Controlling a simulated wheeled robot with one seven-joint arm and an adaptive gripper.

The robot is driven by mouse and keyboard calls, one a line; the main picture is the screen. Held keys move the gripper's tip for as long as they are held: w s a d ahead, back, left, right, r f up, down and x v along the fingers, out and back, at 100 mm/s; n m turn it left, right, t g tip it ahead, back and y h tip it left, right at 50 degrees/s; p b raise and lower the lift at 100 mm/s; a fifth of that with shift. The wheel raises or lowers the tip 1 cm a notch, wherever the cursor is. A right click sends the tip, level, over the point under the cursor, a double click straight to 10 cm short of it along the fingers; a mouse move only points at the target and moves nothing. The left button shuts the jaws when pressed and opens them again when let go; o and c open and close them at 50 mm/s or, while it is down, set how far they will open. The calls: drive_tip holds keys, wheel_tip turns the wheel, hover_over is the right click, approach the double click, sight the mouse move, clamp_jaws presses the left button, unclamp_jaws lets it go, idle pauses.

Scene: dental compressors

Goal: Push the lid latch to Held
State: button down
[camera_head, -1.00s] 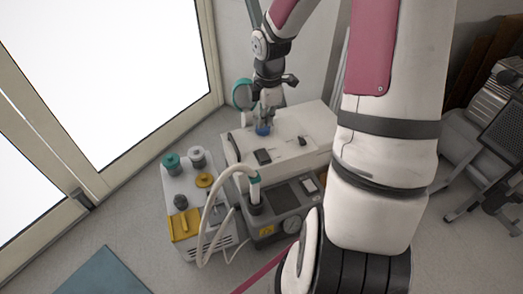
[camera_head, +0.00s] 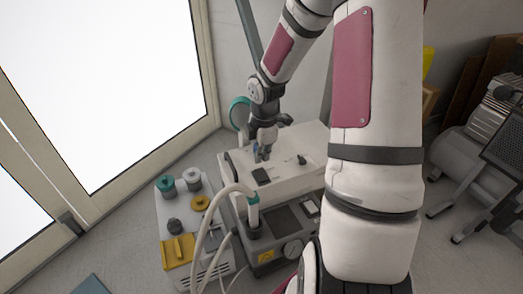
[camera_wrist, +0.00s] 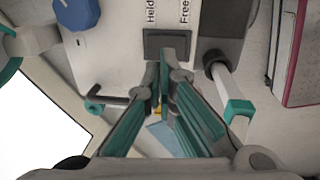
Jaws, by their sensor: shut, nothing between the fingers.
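The lid latch looks like a dark rectangular piece (camera_wrist: 167,43) on the white lid of the boxy machine (camera_head: 305,145). In the wrist view it lies below the printed words Held, at left, and Free, at right. I cannot tell which setting it is in. It also shows in the head view as a small dark block (camera_head: 261,176). My gripper (camera_wrist: 168,55) is shut and empty, its tips at the latch's near edge; contact is unclear. In the head view my gripper (camera_head: 260,157) is just behind the latch. A blue knob (camera_wrist: 77,14) sits left of the latch.
A smaller white unit with a yellow part (camera_head: 177,250) and several knobs stands at left.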

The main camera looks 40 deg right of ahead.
sight(262, 176)
drive_tip(key=f+b, duration=0.1)
drive_tip(key=f, duration=0.1)
drive_tip(key=f+b, duration=0.1)
drive_tip(key=f, duration=0.3)
drive_tip(key=shift+w+d+b, duration=0.1)
drive_tip(key=shift+w+b, duration=0.2)
drive_tip(key=shift+b, duration=0.1)
drive_tip(key=shift+w+f, duration=0.15)
drive_tip(key=shift+f, duration=0.05)
drive_tip(key=shift+s+p, duration=0.2)
drive_tip(key=shift+p, duration=0.1)
drive_tip(key=shift+s+r, duration=0.1)
drive_tip(key=shift+s, duration=0.5)
drive_tip(key=shift+a, duration=0.2)
